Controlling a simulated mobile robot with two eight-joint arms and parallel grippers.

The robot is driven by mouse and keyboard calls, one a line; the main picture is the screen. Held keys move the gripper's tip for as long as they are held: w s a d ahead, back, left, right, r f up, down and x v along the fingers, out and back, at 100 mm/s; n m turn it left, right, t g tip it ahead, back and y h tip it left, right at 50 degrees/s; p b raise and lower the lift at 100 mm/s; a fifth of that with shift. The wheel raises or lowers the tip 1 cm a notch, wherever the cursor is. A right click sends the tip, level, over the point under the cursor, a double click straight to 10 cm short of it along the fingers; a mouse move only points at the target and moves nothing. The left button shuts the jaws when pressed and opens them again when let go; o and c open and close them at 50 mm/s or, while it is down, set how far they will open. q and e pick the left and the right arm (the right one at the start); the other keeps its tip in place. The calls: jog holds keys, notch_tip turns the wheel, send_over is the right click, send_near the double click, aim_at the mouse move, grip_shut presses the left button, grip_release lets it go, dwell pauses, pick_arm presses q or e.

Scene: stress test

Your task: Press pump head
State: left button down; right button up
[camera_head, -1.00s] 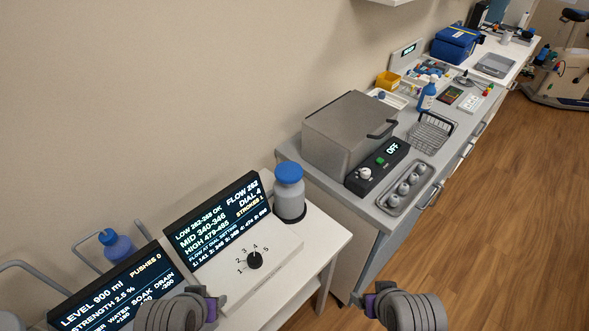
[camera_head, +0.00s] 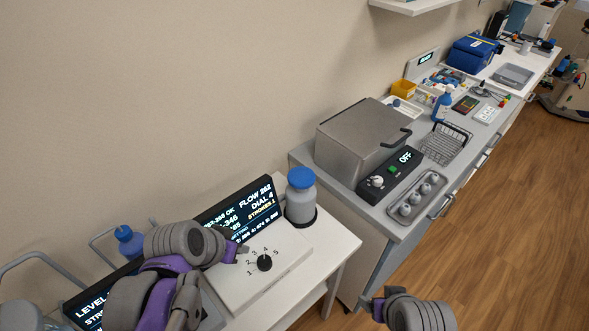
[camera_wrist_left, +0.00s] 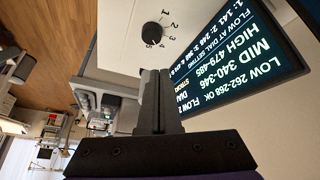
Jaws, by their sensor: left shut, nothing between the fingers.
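A grey bottle (camera_head: 300,203) with a round blue top (camera_head: 301,178) stands upright in a dark ring on the white table, beside the black flow display (camera_head: 236,213). Which part is the pump head is not clear. The display reads flow 262, dial 4, strokes 1. A black dial (camera_head: 264,263) sits on the white panel in front of it. My left gripper (camera_head: 243,249) is left of the dial and apart from the bottle. In the left wrist view its fingers (camera_wrist_left: 158,75) are shut and empty, near the display. My right gripper (camera_head: 368,303) is at the bottom right, its fingers unclear.
Another blue bottle (camera_head: 128,240) stands behind the left display (camera_head: 92,303), partly hidden by my left arm. On the grey counter are a metal box (camera_head: 360,140), a control unit reading OFF (camera_head: 390,175) and a tray of grey containers (camera_head: 418,193). Floor (camera_head: 480,225) is clear at right.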

pick_arm(q)
jog(key=w+d+r+m+h, duration=0.2)
jog(key=w+r, duration=0.4)
jog(key=w, duration=0.2)
jog(key=w+d+r+m+t+h+p, duration=0.1)
jog(key=w+d+r+m+h, duration=0.1)
jog(key=w+r, duration=0.4)
jog(key=w+d+m, duration=0.1)
jog(key=w, duration=0.2)
jog(key=shift+w+m+h+p, duration=0.15)
jog(key=shift+m+h+p, duration=0.15)
pick_arm(e)
jog(key=r, duration=0.1)
jog(key=w+r, duration=0.1)
jog(key=shift+w+r, duration=0.1)
jog(key=shift+r, duration=0.3)
pick_arm(q)
jog(key=shift+f, duration=0.15)
send_over(303, 173)
jog(key=s+a, duration=0.2)
jog(key=a, duration=0.1)
notch_tip(303, 173, down, 7)
jog(key=shift+s+d+r, duration=0.1)
jog(key=shift+d+r, duration=0.05)
notch_tip(303, 173, down, 2)
jog(key=shift+f, duration=0.75)
pick_arm(e)
jog(key=shift+f, duration=0.3)
